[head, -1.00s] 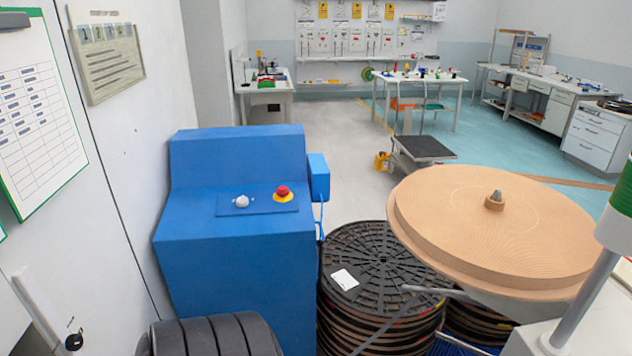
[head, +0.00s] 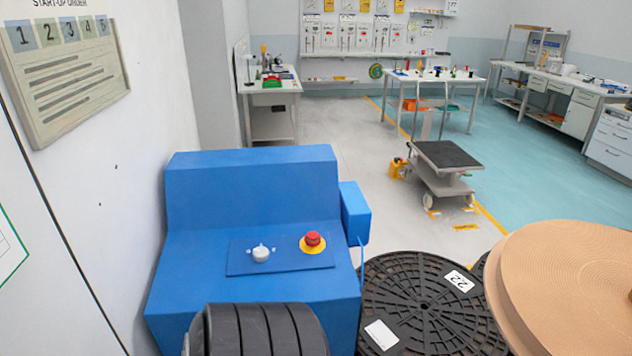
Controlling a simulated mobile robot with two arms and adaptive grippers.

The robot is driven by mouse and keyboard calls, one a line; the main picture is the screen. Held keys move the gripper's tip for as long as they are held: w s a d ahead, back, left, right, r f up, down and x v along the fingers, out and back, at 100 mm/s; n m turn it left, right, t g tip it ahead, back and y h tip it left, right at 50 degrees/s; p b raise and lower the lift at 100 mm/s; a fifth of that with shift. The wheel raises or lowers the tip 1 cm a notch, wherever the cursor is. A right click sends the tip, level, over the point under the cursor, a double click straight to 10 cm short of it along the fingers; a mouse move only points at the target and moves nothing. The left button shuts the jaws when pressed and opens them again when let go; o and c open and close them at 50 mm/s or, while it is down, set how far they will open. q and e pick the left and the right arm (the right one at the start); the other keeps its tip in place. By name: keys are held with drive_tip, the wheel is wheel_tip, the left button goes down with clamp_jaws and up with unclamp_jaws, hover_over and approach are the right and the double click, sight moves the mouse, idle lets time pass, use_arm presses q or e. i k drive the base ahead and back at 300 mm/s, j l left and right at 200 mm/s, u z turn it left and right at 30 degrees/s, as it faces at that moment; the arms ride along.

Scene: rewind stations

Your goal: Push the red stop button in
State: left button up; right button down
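The red stop button (head: 313,239) is a small red mushroom cap on a yellow round base. It sits on the right part of a dark blue panel (head: 283,266) on the sloped top of a blue machine (head: 250,190). A white knob (head: 261,254) is on the same panel to its left. From this view I cannot tell how far the button is pressed. Neither of my grippers shows in the head view.
Black ribbed rollers (head: 262,330) stand in front of the machine. Stacked black reels (head: 420,300) and a large tan disc (head: 575,285) stand to the right. A cart (head: 445,158) is behind them on open floor (head: 360,190). A wall runs along the left.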

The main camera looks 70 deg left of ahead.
sight(313, 236)
drive_tip(key=j+u, duration=0.25)
drive_tip(key=j, duration=0.2)
drive_tip(key=i+j+u, duration=0.2)
drive_tip(key=j, duration=0.25)
drive_tip(key=j+u, duration=0.15)
drive_tip(key=u, duration=0.2)
drive_tip(key=j+u, duration=0.15)
drive_tip(key=u, duration=0.2)
drive_tip(key=i+j+u, duration=0.1)
drive_tip(key=u, duration=0.3)
